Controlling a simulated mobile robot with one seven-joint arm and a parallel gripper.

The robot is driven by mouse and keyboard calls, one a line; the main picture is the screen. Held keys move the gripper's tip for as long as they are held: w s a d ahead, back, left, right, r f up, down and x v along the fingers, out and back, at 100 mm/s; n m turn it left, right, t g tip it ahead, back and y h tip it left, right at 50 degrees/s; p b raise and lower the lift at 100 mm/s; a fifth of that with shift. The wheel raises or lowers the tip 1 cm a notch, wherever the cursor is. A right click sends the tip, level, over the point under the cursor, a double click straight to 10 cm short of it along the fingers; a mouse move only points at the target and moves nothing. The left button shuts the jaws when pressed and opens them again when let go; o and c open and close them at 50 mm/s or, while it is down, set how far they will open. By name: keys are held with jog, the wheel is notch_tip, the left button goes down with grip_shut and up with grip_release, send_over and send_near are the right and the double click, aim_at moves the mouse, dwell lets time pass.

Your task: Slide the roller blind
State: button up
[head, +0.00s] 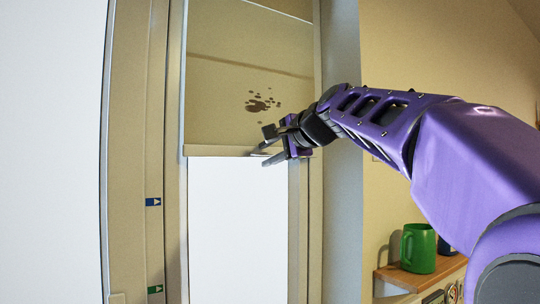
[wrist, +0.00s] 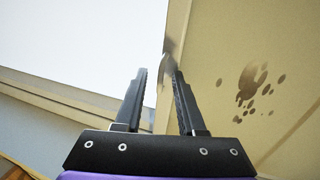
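The beige roller blind (head: 235,85) covers the upper part of the window in the head view, with dark stains on its cloth. Its lower bar (head: 215,151) lies about mid-picture, with bright open glass below. My gripper (head: 268,146) is at the right part of this lower bar. In the wrist view the stained blind (wrist: 222,60) fills the right side. My gripper's two fingers (wrist: 160,71) stand apart there, with the blind's lower edge running between them. A small blurred grey piece (wrist: 170,65) shows at that edge near the fingertips; I cannot tell whether the fingers touch it.
On the frame left of the blind are a blue arrow mark (head: 153,202) and, lower, a green arrow mark (head: 154,289). A green mug (head: 418,248) stands on a wooden-topped shelf (head: 398,279) at the lower right, under my arm. The space before the lower glass is clear.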

jog(key=shift+c, duration=0.3)
grip_shut()
dwell(1.2)
